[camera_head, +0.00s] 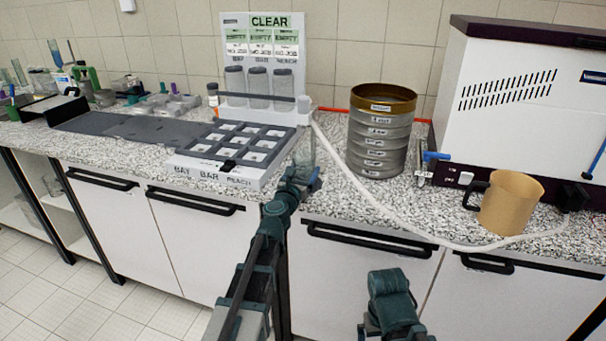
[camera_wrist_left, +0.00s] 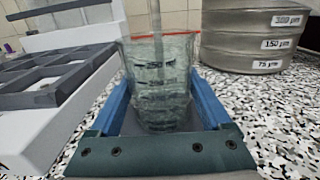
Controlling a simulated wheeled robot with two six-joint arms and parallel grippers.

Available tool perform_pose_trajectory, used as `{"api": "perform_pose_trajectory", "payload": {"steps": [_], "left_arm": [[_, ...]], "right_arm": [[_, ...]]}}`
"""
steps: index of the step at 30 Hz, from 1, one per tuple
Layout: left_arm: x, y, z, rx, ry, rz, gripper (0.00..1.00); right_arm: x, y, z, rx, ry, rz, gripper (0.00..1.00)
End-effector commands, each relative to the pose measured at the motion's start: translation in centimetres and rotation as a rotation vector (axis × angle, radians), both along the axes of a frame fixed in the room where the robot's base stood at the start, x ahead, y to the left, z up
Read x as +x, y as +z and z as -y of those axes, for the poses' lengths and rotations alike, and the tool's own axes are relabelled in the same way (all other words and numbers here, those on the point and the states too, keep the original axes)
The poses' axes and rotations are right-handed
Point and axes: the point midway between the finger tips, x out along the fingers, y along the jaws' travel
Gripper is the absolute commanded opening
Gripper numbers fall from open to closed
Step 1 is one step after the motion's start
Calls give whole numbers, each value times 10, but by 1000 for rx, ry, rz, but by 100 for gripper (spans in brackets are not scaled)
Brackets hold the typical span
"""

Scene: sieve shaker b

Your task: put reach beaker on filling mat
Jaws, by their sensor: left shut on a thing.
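A clear graduated beaker (camera_wrist_left: 160,82) stands upright between the blue fingers of my left gripper (camera_wrist_left: 165,115) in the left wrist view. In the head view the beaker (camera_head: 305,152) is faint, just above my left gripper (camera_head: 300,179), which is shut on it near the counter's front edge. I cannot tell whether its base touches the counter. No label on it says "reach" that I can read. A flat dark grey mat (camera_head: 135,128) lies on the counter to the left; I cannot confirm that it is the filling mat. My right gripper's fingers are not visible.
A compartment tray (camera_head: 225,166) marked BAY, BAR and REACH is left of the beaker. A sieve stack (camera_head: 380,140), pale hose (camera_head: 350,185), tan jug (camera_head: 510,203) and white machine (camera_head: 535,100) are to its right. A CLEAR board (camera_head: 265,50) stands behind.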

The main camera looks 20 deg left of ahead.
Motion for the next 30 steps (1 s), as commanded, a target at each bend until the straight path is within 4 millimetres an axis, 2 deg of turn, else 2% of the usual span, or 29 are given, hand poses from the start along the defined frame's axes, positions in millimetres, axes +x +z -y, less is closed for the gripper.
{"api": "perform_pose_trajectory", "payload": {"steps": [5, 6, 8, 9, 20, 26, 30], "left_arm": [[0, -5, 0, 0, 0, 0, 8], [0, -3, 0, 0, 0, 0, 87], [0, -3, 0, 0, 0, 0, 98], [0, -3, 0, 0, 0, 0, 100], [0, 2, 0, 0, 0, 0, 100], [-24, 0, -1, -1, 1, 0, 100], [-51, -1, -2, -1, 2, 0, 100]], "right_arm": [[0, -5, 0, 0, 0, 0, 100], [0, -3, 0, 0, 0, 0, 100], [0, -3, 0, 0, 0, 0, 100], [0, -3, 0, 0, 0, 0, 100], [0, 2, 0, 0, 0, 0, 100], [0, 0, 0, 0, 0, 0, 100], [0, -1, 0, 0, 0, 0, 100]]}}
